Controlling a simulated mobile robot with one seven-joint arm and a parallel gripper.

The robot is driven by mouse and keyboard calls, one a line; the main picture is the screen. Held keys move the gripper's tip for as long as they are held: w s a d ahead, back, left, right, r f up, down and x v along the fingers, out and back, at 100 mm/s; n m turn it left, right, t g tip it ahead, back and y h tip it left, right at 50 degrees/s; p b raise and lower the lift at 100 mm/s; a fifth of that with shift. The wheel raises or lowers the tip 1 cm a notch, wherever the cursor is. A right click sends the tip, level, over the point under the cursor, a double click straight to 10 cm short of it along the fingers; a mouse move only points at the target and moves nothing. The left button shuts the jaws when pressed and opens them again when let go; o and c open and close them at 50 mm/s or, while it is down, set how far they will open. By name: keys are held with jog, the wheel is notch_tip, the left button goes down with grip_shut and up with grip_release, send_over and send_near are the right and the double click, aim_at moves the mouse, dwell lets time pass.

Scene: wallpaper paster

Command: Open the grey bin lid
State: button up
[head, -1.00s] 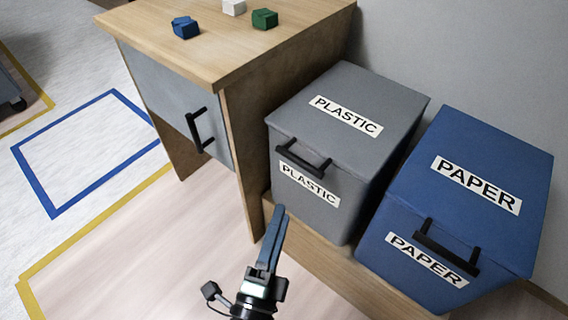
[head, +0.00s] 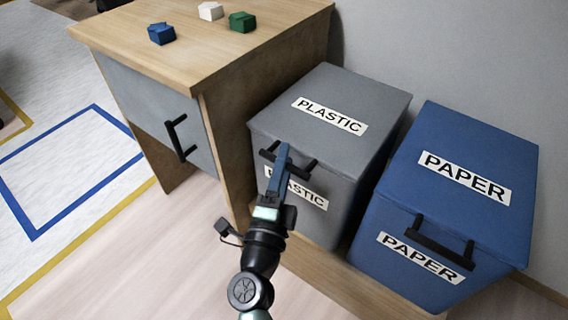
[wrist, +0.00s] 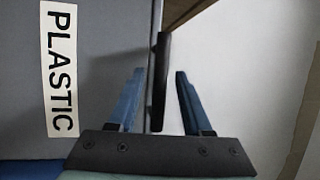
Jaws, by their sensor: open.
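The grey bin (head: 340,185) has a grey lid (head: 362,98) marked PLASTIC, and the lid is shut. Its black handle (head: 309,166) sticks out at the lid's front edge. My gripper (head: 284,146) is at the handle, in front of the bin, and covers part of the handle and of the front PLASTIC label. In the wrist view my gripper (wrist: 160,72) is open, with the black handle (wrist: 159,85) between its two blue fingers. The handle looks closer to the left finger; I cannot tell whether they touch.
A blue PAPER bin (head: 455,215) stands close on the right. A wooden cabinet (head: 262,65) stands on the left, with blue (head: 161,34), white (head: 211,11) and green (head: 242,22) blocks on top. The floor in front is clear.

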grip_shut()
dwell(1.4)
